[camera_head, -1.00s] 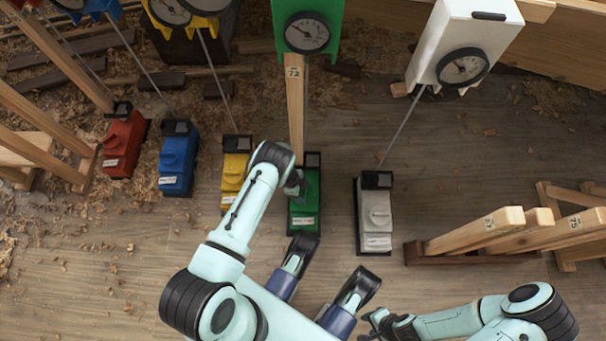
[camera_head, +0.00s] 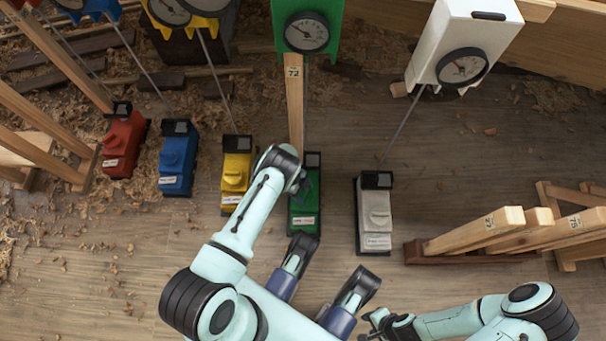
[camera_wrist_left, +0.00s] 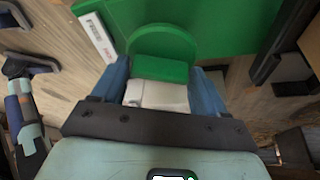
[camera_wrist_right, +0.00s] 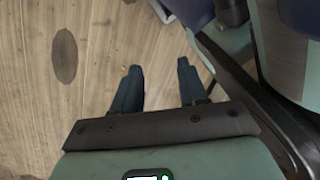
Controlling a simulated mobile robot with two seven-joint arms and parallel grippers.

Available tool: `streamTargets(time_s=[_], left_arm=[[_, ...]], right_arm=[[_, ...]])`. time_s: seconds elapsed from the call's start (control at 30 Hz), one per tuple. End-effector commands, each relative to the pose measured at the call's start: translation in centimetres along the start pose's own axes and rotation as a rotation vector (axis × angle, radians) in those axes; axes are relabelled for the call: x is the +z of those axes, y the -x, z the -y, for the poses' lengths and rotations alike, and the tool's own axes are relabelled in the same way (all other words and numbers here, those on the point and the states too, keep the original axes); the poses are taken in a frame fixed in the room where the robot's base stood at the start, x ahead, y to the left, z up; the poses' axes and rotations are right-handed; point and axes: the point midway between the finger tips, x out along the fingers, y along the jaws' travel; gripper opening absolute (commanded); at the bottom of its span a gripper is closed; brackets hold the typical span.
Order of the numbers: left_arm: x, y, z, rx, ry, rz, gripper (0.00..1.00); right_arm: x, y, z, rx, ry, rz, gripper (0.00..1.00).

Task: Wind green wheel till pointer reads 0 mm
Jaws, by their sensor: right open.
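The green machine (camera_head: 307,185) stands in the middle of the floor in the head view, partly hidden by my left arm. The green wheel (camera_wrist_left: 162,68), a disc with a raised grip bar, shows in the left wrist view. My left gripper (camera_wrist_left: 160,82) is over it, one blue finger on each side of the bar; I cannot tell whether they press on it. The green gauge box (camera_head: 330,15) has a round dial (camera_head: 307,32) with its needle toward the upper left; its numbers are too small to read. My right gripper (camera_wrist_right: 158,82) is open and empty above the floor.
Yellow (camera_head: 236,172), blue (camera_head: 177,158) and red (camera_head: 124,143) machines stand to the left, a white machine (camera_head: 375,215) to the right. A wooden strip marked 72 (camera_head: 294,105) stands below the green gauge. Wooden racks (camera_head: 480,232) are at the right.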

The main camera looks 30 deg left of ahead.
Motion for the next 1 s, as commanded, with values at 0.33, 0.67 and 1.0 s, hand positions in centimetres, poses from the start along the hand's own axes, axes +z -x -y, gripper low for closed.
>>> streamTargets(time_s=[0.33,0.67,1.0], left_arm=[[0.0,0.1,0.0,-0.001,0.002,0.000,0.94],[-0.1,5.0,0.1,-0.004,0.003,0.002,0.94],[-0.1,11.8,0.1,-0.003,0.001,0.000,0.94]], right_arm=[[0.0,0.0,0.0,0.000,0.000,0.000,0.43],[-1.9,1.8,1.7,-0.035,0.025,-0.081,0.43],[-4.7,4.7,4.4,-0.088,0.061,-0.201,0.43]])
